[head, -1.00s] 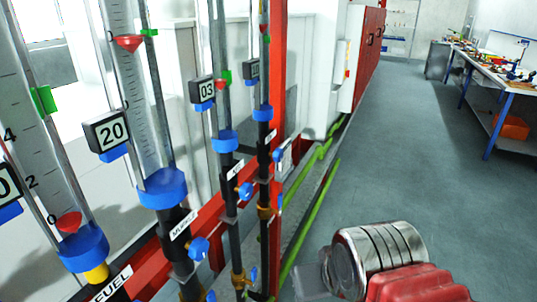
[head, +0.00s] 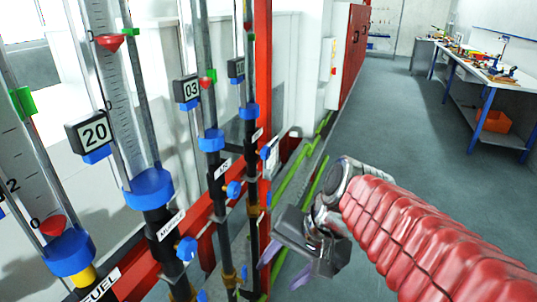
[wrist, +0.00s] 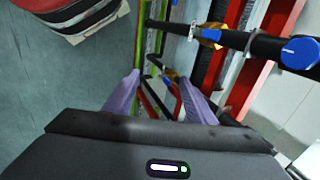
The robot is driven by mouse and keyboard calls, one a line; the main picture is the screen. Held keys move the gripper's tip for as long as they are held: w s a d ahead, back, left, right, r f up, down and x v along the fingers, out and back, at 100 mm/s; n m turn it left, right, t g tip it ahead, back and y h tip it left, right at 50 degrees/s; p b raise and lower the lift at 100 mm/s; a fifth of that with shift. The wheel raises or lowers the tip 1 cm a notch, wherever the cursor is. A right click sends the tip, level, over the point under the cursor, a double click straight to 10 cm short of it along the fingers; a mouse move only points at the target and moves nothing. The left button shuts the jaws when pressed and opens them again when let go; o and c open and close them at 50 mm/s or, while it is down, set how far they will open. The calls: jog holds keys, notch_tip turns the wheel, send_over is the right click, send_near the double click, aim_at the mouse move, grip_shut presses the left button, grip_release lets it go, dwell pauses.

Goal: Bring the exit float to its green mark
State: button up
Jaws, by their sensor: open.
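Upright tube gauges stand in a row at left in the head view. The third tube (head: 210,115) has a red float (head: 204,83) close beside a green mark (head: 211,75). The farthest tube (head: 249,80) is narrow and its float is too small to judge. The labels on these two tubes (head: 222,170) (head: 257,136) are too small to read, so I cannot tell which is exit. Blue knobs (head: 233,189) (head: 265,153) sit below them. My gripper (head: 283,267) is open and empty, right of the tube bases. Its purple fingers also show in the wrist view (wrist: 157,85).
The FUEL float (head: 53,225) is far below its green mark (head: 21,102); the muffle float (head: 110,41) is near its own. A red post (head: 262,60) and green rails (head: 292,168) border the row. A blue knob (wrist: 300,52) is right in the wrist view.

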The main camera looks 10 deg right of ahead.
jog(key=w+r+m+y, duration=0.2)
jog(key=w+m+y, duration=0.2)
jog(key=w+m, duration=0.25)
jog(key=m+t+y, duration=0.7)
jog(key=m+t, duration=0.1)
jog(key=m, duration=0.4)
send_near(269, 154)
jog(key=v, duration=0.3)
jog(key=shift+s+d+r, duration=0.2)
jog(key=shift+s+r, duration=0.1)
jog(key=shift+a, duration=0.1)
jog(key=x, duration=1.3)
jog(key=shift+w+a+f, duration=0.2)
jog(key=shift+a+f, duration=0.05)
jog(key=c, duration=1)
